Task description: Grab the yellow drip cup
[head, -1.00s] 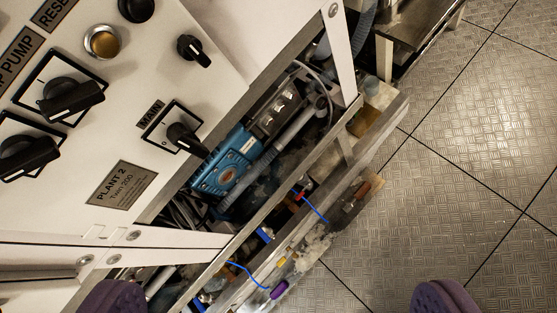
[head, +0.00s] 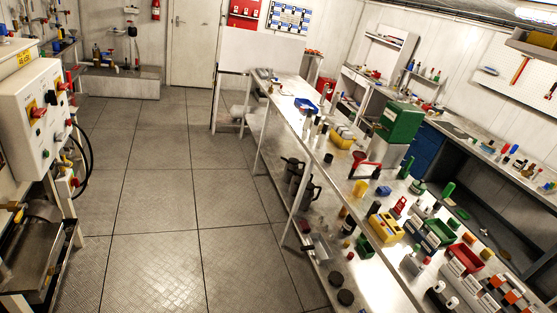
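A small yellow cup-shaped thing (head: 360,189) stands on the long workbench (head: 316,160) right of centre in the head view. It looks like the yellow drip cup, but it is too small to be certain. It stands near the bench's left edge, below a red funnel-like thing (head: 359,160). My gripper is not in view, so its state and its distance from the cup do not show.
A white control panel (head: 30,108) is at left. The metal floor (head: 160,190) between is clear.

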